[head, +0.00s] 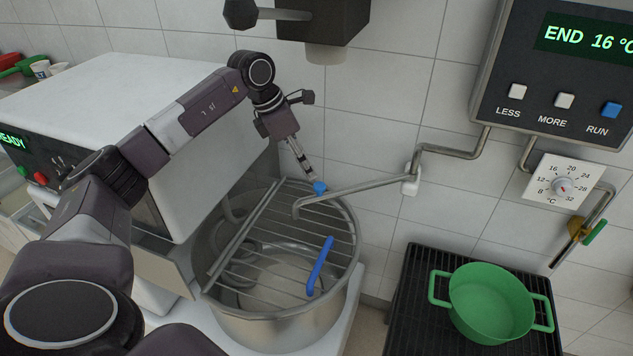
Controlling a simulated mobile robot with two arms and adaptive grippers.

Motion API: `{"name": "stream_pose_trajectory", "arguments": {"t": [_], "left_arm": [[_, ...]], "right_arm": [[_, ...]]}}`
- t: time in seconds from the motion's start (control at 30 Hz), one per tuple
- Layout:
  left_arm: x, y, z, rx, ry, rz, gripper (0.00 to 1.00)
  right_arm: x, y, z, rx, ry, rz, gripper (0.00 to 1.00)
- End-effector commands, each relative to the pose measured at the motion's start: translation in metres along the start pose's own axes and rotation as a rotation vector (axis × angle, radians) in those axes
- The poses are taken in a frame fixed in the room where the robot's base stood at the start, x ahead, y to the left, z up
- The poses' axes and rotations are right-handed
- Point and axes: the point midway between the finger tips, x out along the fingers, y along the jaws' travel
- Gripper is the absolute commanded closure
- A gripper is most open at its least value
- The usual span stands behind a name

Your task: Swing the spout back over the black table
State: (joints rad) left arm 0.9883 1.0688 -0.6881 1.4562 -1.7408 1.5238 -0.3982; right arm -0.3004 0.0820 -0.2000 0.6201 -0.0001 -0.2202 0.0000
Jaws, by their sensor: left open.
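The spout (355,190) is a thin metal pipe on a white wall mount (410,181). It reaches left over the steel mixing bowl (283,327), its bent tip above the bowl's wire guard. A blue knob (320,187) sits on the spout near its tip. My left gripper (311,175) is open, its fingertips pointing down right at the knob from above; I cannot tell whether they touch it. The black table (408,318) with a slatted top stands at lower right and bears a green pot (491,302). My right gripper is not in view.
The wire guard has a blue handle (319,266). A dark mixer head (325,28) hangs above the bowl. A white-topped oven (120,90) is at left. A control panel (560,80) and temperature dial (562,184) are on the tiled wall at right.

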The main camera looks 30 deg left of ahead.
Motion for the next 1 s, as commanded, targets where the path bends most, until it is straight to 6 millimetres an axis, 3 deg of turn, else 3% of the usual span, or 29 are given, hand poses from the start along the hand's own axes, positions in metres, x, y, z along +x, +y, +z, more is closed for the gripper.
{"name": "stream_pose_trajectory", "arguments": {"t": [0.5, 0.83, 1.0], "left_arm": [[0.069, -0.005, -0.006, 0.002, -0.002, -0.004, 0.59], [0.073, -0.006, -0.005, 0.002, -0.004, -0.003, 0.59], [0.073, -0.006, -0.005, 0.002, -0.004, -0.003, 0.77]], "right_arm": [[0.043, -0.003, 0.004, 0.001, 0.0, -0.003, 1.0], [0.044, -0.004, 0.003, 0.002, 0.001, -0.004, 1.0], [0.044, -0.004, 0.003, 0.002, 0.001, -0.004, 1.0]]}}
